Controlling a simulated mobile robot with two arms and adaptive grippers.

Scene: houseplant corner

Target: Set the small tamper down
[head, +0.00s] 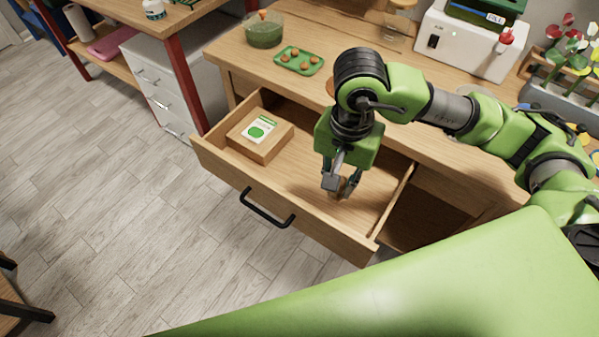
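The small tamper (345,188) seems to be the small brown wooden piece low between my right gripper's fingertips, inside the open drawer (300,192). Most of it is hidden by the fingers. My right gripper (342,183) points down into the right part of the drawer, with its fingertips close to the drawer floor. The fingers are on either side of the brown piece; whether they press on it, and whether it touches the floor, I cannot tell. My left gripper is not in view.
A wooden box (260,135) with a green-and-white label lies in the drawer's left part. The drawer floor between box and gripper is bare. On the desk above stand a green tray (300,60), a green bowl (264,32) and a white machine (470,42).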

